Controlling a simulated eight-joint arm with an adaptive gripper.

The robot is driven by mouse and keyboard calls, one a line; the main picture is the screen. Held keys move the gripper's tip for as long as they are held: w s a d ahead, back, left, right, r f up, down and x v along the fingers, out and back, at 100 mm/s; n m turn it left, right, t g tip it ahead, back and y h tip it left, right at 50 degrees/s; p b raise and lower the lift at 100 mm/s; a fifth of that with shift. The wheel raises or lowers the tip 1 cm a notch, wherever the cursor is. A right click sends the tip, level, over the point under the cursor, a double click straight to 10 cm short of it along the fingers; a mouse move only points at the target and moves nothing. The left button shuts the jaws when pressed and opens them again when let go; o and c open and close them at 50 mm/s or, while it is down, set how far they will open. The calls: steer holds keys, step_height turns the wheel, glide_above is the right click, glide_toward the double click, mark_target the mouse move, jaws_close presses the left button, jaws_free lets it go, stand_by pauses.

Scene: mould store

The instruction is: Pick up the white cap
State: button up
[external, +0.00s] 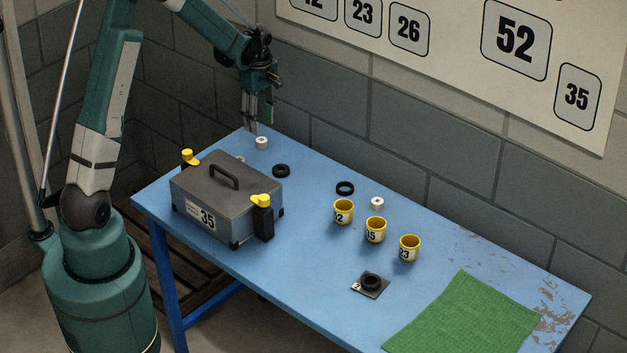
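A small white cap-like piece (262,143) with a dark mark on top stands near the table's back left corner. My gripper (254,128) points down just above and slightly left of it in the picture; I see no contact for certain. Its fingers are small and dark here, and the gap between them is unclear. Nothing is visibly held. A second similar white piece (377,203) stands behind the yellow cups. A pale piece (240,159) is mostly hidden behind the grey case.
The grey case (232,217) numbered 35 with yellow-topped latches stands at the left. Black rings (281,171) (345,188) lie behind. Three numbered yellow cups (375,230) stand mid-table. A dark plate with a ring (370,284) and a green mat (465,318) lie nearer. A block wall borders the back.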

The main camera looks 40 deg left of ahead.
mark_target(261, 139)
steer(key=shift+f, duration=0.9)
steer(key=shift+f, duration=0.15)
steer(key=shift+w+a+f+b, duration=0.1)
steer(key=shift+f+b, duration=0.2)
steer(key=shift+f, duration=0.95)
steer(key=shift+w+a+f+b, duration=0.1)
steer(key=shift+f+b, duration=0.15)
steer(key=shift+f, duration=1)
steer(key=shift+c, duration=0.3)
steer(key=c, duration=0.7)
